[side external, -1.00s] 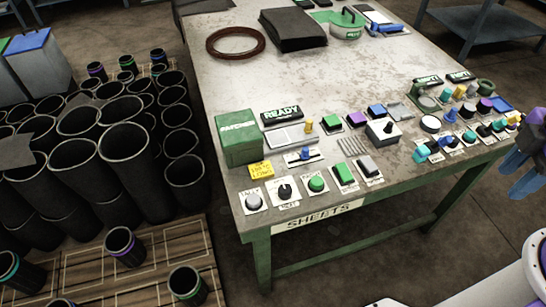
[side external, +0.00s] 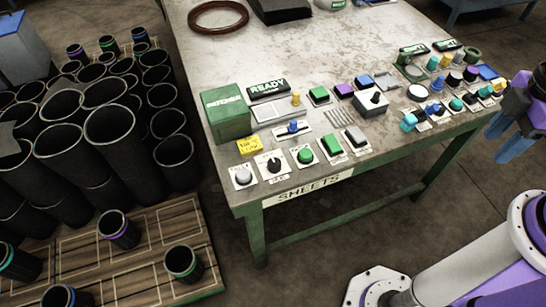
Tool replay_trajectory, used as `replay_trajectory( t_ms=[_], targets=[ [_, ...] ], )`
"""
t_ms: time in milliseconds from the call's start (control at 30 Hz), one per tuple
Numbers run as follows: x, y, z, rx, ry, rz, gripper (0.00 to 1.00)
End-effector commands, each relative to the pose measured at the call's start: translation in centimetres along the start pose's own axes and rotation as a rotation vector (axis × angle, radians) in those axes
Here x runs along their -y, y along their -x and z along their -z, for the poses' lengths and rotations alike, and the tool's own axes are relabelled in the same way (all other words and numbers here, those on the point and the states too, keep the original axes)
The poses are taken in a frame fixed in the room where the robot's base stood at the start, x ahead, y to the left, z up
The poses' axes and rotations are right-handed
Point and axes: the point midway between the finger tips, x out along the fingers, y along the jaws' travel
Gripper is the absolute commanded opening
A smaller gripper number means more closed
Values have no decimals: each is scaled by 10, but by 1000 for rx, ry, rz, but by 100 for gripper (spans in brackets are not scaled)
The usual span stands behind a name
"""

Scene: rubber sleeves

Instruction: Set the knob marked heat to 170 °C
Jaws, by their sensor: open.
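A black round knob (side external: 274,165) with a light pointer line sits on a white plate at the table's front left. The small label (side external: 280,180) below it is too blurred to read, so I cannot confirm that it says heat or read a temperature. Another black knob (side external: 374,97) sits on a grey box further right. My gripper (side external: 512,148), with blue fingers, is open and empty in the air off the table's right end. It is far from both knobs and touches nothing.
A pale button (side external: 242,176), a green button (side external: 305,156) and a blue slider (side external: 293,127) surround the left knob. A green box (side external: 227,113) stands behind it. More knobs crowd the right end. Black tubes (side external: 110,135) stand left.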

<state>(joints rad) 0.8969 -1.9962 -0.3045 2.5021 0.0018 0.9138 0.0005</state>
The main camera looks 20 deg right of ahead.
Motion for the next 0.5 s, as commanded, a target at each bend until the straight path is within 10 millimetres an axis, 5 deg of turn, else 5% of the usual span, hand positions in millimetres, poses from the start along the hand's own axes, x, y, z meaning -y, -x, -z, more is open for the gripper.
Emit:
replay_trajectory(
  t_ms=[367, 433, 500],
  targets=[
    [0, 0, 0, 0, 0, 0, 43],
    [0, 0, 1, 0, 2, 0, 62],
    [-2, 1, 8, 1, 15, 0, 62]
  ],
)
